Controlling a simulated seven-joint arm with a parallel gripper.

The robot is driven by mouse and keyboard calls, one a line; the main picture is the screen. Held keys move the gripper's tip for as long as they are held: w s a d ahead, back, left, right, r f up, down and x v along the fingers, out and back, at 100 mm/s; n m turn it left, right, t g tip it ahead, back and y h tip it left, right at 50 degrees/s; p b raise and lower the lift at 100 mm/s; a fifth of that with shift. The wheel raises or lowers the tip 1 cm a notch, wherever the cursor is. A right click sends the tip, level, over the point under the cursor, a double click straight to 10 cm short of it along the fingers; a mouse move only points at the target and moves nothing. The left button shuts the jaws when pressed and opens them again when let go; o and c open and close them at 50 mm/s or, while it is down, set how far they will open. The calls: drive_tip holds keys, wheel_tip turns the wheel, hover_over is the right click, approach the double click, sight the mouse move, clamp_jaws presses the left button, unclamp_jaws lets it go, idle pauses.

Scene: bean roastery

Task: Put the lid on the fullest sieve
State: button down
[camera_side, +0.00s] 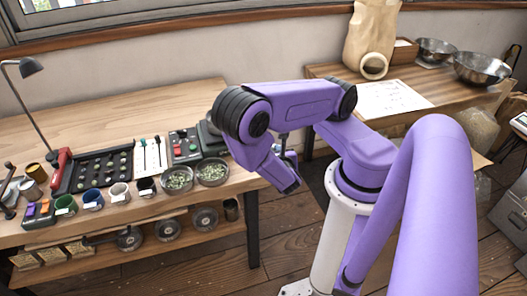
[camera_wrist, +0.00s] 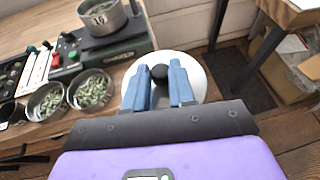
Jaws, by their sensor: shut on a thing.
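My gripper (camera_wrist: 159,78) is shut on the dark round knob of a white lid (camera_wrist: 197,78) in the wrist view. The lid is a flat disc that seems to hang over the right end of the bench, beside the sieves. Two metal sieves with green beans stand together at the bench's front edge, a left one (camera_side: 177,181) and a right one (camera_side: 212,173). They also show in the wrist view, left (camera_wrist: 46,101) and right (camera_wrist: 91,90). Their fill levels look close, and I cannot tell which is fuller. The lid is not discernible in the side view.
A metal pot (camera_wrist: 103,17) stands on a dark device behind the sieves. Left of them are several cups, a black tray (camera_side: 100,168) and a red-handled tool (camera_side: 62,160). A second table (camera_side: 440,100) stands at the right, with a floor gap between.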

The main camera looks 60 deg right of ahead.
drive_tip(key=shift+s+a+r, duration=0.3)
drive_tip(key=shift+s, duration=0.4)
drive_tip(key=shift+s+a+r, duration=0.25)
drive_tip(key=shift+s, duration=0.4)
drive_tip(key=shift+w+a+f, duration=0.1)
drive_tip(key=shift+w+a, duration=0.05)
drive_tip(key=w+a+f+m+g+h, duration=0.1)
drive_tip(key=w+a+f, duration=0.15)
drive_tip(key=w, duration=0.25)
drive_tip(key=w+a+f+m+g, duration=0.1)
drive_tip(key=w+a, duration=0.2)
drive_tip(key=w, duration=0.2)
drive_tip(key=w+d+m+g+h, duration=0.1)
drive_tip(key=w+m+g, duration=0.2)
drive_tip(key=w, duration=0.9)
drive_tip(key=shift+w+d+f, duration=0.1)
drive_tip(key=shift+d+f, duration=0.05)
drive_tip(key=shift+f, duration=1.15)
drive_tip(key=shift+w+d+f, duration=0.1)
drive_tip(key=shift+f, duration=1.2)
drive_tip(key=shift+f, duration=0.55)
drive_tip(key=c, duration=1.2)
unclamp_jaws()
drive_tip(key=shift+a, duration=0.1)
